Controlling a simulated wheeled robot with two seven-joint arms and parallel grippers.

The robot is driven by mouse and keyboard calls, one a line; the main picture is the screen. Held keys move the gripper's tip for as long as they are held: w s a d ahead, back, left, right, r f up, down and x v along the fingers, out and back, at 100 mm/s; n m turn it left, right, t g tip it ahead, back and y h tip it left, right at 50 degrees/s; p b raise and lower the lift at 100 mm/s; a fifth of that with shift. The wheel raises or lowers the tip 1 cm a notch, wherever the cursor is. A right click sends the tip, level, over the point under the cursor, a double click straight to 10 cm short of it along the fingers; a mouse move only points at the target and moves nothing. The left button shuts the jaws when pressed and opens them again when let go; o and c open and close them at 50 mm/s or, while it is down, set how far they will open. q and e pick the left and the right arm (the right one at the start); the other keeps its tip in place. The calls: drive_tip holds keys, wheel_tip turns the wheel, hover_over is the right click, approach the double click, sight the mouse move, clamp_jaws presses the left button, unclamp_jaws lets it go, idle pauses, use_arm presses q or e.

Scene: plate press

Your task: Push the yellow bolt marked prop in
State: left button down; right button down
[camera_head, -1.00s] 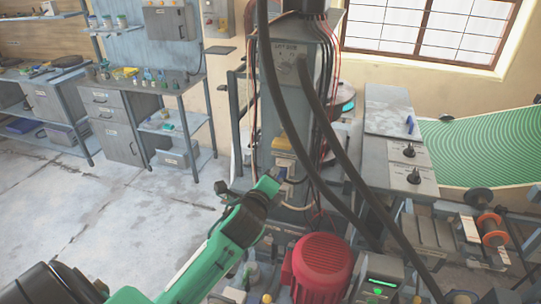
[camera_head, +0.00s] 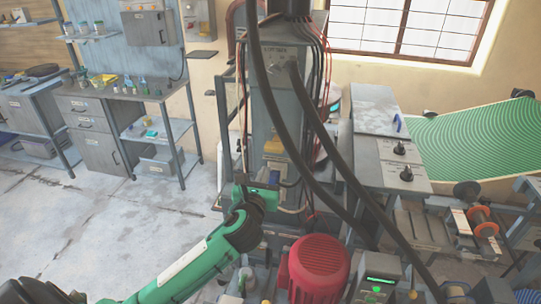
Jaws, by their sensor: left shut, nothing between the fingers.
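The yellow bolt (camera_head: 274,144) shows as a small yellow block low on the front of the grey press column (camera_head: 270,98); its marking is too small to read. My left gripper (camera_head: 273,180) is at the end of the green arm, just below the bolt in the picture. Its fingers are shut and empty. They are small and partly lost against the press, so I cannot tell if they touch anything. My right gripper is not in view.
Thick black hoses (camera_head: 318,135) hang in front of the column. A red motor (camera_head: 319,266) stands below it, right of my arm. A grey cabinet with knobs (camera_head: 394,160) is at the right. The floor (camera_head: 70,215) at the left is clear.

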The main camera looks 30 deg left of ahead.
sight(272, 150)
use_arm(q)
drive_tip(key=p+x, duration=0.1)
drive_tip(key=x, duration=0.6)
drive_tip(key=shift+r+p, duration=0.1)
drive_tip(key=shift+p, duration=0.2)
drive_tip(key=shift+w, duration=0.3)
drive_tip(key=shift+w+a, duration=0.1)
drive_tip(key=shift+w, duration=0.1)
drive_tip(key=shift+p+x, duration=0.5)
drive_tip(key=shift+x, duration=0.9)
drive_tip(key=shift+s+a+r, duration=0.1)
drive_tip(key=shift+r, duration=0.1)
